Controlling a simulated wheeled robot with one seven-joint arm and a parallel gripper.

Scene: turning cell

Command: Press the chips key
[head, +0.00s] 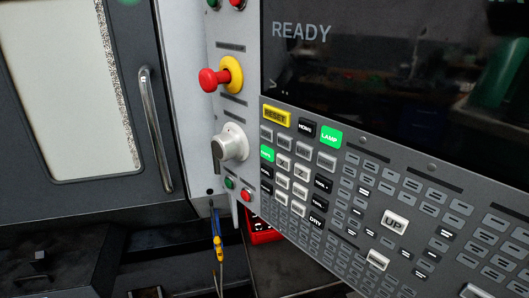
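The slanted control panel (345,160) fills the right half of the head view, with rows of keys below a dark screen (395,60) reading READY. I cannot make out the word chips on any key. A lit green key (266,153) at the left has a small label too blurred to read. Black keys with unclear labels sit below it (266,172) and to the right (323,184). Readable keys are a yellow RESET key (277,116), a black HOME key (305,128), a green LAMP key (331,137) and a black DRY key (317,221). My gripper is not in view.
A red emergency-stop knob (210,79) and a grey dial (231,146) stick out left of the keys. A machine door with a metal handle (155,130) is at the left. Below the panel are a red box (262,232) and a blue-and-yellow tool (218,242).

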